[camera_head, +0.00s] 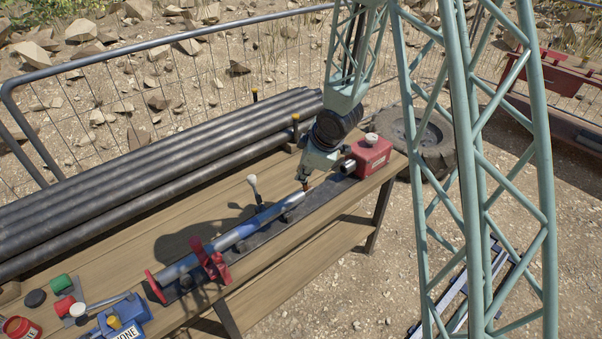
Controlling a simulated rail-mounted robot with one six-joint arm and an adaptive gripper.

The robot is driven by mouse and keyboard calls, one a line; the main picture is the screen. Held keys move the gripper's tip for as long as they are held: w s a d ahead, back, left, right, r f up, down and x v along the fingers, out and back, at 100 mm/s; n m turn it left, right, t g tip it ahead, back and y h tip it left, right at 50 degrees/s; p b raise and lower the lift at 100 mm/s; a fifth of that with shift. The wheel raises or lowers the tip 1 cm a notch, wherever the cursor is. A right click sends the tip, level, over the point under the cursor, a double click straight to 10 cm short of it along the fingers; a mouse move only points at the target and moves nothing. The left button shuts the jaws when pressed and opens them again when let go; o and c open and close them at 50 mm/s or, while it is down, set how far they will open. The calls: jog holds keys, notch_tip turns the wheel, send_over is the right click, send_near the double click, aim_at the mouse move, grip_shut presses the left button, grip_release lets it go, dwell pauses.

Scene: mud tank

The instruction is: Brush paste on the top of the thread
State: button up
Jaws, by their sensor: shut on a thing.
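A grey metal rod (232,236) lies along the bench, held near its left part by a red clamp (208,262). Its right end (295,196), where the thread would be, is small and partly covered by my gripper. My gripper (308,179) points down just above that end, shut on a small dark-reddish thing, seemingly the brush. The fingers hide most of it, and I cannot tell whether it touches the rod. An open red tin (20,328), perhaps the paste, stands at the bottom left. Paste on the thread cannot be made out.
A white-knobbed lever (255,190) stands up behind the rod. Dark pipes (170,155) are stacked behind. A blue box (122,318) and small pots crowd the lower left. The wooden front edge is mostly clear.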

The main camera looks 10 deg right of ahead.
jog(key=shift+w+d+p, duration=0.3)
jog(key=shift+d+p, duration=0.05)
jog(key=shift+d, duration=0.3)
dwell(0.3)
jog(key=shift+w+d+f+p, duration=0.1)
jog(key=shift+w+d+p, duration=0.15)
jog(key=shift+d+p, duration=0.1)
jog(key=shift+s+a, duration=0.1)
jog(key=shift+a, duration=0.05)
jog(key=shift+s+a+b, duration=0.15)
jog(key=shift+a+b, duration=0.2)
jog(key=shift+b, duration=0.05)
jog(key=shift+a, duration=0.1)
dwell(0.4)
jog(key=shift+s+a+b, duration=0.3)
jog(key=shift+a+b, duration=0.15)
jog(key=shift+a, duration=0.1)
